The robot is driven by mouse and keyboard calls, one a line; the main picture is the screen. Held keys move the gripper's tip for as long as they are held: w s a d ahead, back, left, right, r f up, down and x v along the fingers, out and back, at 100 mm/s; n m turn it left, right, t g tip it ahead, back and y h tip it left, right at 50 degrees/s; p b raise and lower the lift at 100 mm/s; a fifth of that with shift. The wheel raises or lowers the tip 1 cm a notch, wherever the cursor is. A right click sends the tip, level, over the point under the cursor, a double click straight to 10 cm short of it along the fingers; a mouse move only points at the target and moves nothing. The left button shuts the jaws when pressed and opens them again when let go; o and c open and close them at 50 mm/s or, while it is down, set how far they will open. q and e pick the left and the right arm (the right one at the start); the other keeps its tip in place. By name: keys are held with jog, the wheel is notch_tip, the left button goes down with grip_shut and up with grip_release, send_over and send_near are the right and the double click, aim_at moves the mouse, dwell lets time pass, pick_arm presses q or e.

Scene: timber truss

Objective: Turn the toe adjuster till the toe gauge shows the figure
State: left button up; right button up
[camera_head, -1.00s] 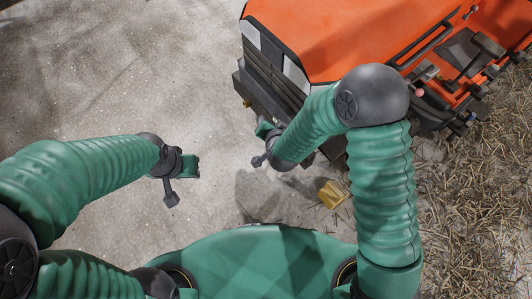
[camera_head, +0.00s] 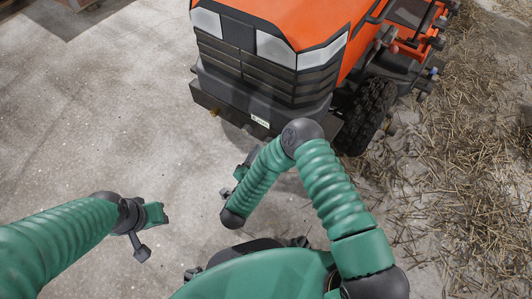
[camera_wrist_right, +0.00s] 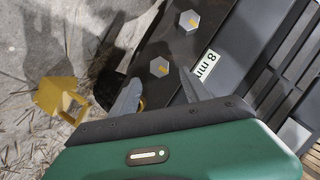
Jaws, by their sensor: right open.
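The right wrist view shows two grey hex heads with yellow marks, an upper one (camera_wrist_right: 189,19) and a lower one (camera_wrist_right: 159,67), on a dark bar. I cannot tell which is the toe adjuster. Beside them a white label (camera_wrist_right: 206,66) reads "8 mm", turned sideways; it appears to be the gauge readout. My right gripper (camera_wrist_right: 160,77) is open, its fingertips on either side of the lower head; contact is unclear. In the head view a small white label (camera_head: 260,121) sits on the tractor's front bumper. My left gripper (camera_head: 150,228) hangs over bare floor, its jaws unclear.
An orange tractor (camera_head: 295,18) stands ahead, with a dark front wheel (camera_head: 368,116) at its right. A yellow block (camera_wrist_right: 62,97) lies on the floor in the wrist view. Straw (camera_head: 455,180) covers the right side. The concrete (camera_head: 95,115) at left is clear.

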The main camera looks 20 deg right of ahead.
pick_arm(q)
jog(key=b+x, duration=0.2)
jog(key=x, duration=0.1)
jog(key=shift+s+d+f, duration=0.1)
jog(key=shift+s+f, duration=0.1)
jog(key=shift+s, duration=0.15)
pick_arm(e)
jog(key=x, duration=0.6)
jog(key=shift+r, duration=0.1)
jog(key=shift+d, duration=0.1)
grip_shut()
